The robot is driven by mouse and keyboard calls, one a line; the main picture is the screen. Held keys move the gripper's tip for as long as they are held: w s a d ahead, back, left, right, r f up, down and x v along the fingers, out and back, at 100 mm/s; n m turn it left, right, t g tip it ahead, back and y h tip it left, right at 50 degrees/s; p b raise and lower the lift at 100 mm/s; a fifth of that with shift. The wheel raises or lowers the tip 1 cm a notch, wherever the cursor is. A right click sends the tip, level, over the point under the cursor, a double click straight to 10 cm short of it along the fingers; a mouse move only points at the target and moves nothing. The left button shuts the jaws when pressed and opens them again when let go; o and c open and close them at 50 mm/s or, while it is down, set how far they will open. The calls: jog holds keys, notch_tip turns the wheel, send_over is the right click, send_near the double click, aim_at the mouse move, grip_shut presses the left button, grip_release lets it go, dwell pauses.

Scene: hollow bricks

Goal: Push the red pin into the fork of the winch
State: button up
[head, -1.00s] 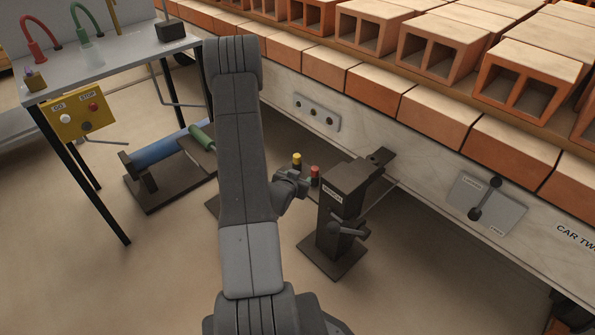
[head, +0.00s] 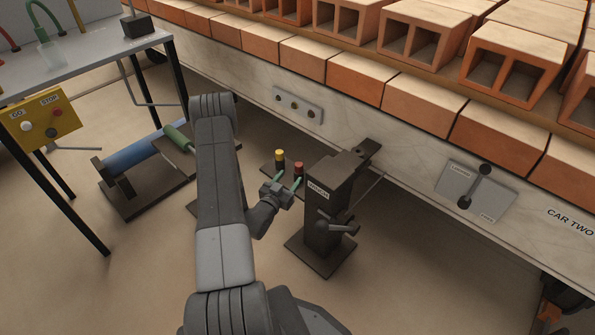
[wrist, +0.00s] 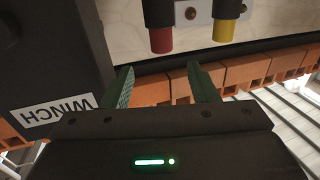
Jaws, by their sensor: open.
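The red pin (head: 298,167) stands upright beside the yellow one, left of the winch. In the wrist view, which is upside down, the red pin (wrist: 161,40) shows above the gap between my fingers. My gripper (head: 287,181) is open and empty, just on the near side of the red pin and apart from it. Its two green fingers (wrist: 160,70) show spread in the wrist view. The winch (head: 325,200) is a dark post with a label, right of my gripper; it also shows in the wrist view (wrist: 45,65). I cannot make out its fork clearly.
The yellow pin (head: 280,156) is left of the red one. A pale car side (head: 400,160) loaded with hollow bricks (head: 425,35) runs behind the winch. A lever plate (head: 475,190) is at right. A table (head: 85,75) with a yellow button box (head: 40,118) is at left.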

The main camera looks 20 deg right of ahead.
aim_at(297, 167)
jog(key=b+x, duration=0.2)
jog(key=x, duration=0.6)
jog(key=shift+w+d, duration=0.2)
jog(key=shift+w, duration=0.2)
jog(key=c, duration=1.1)
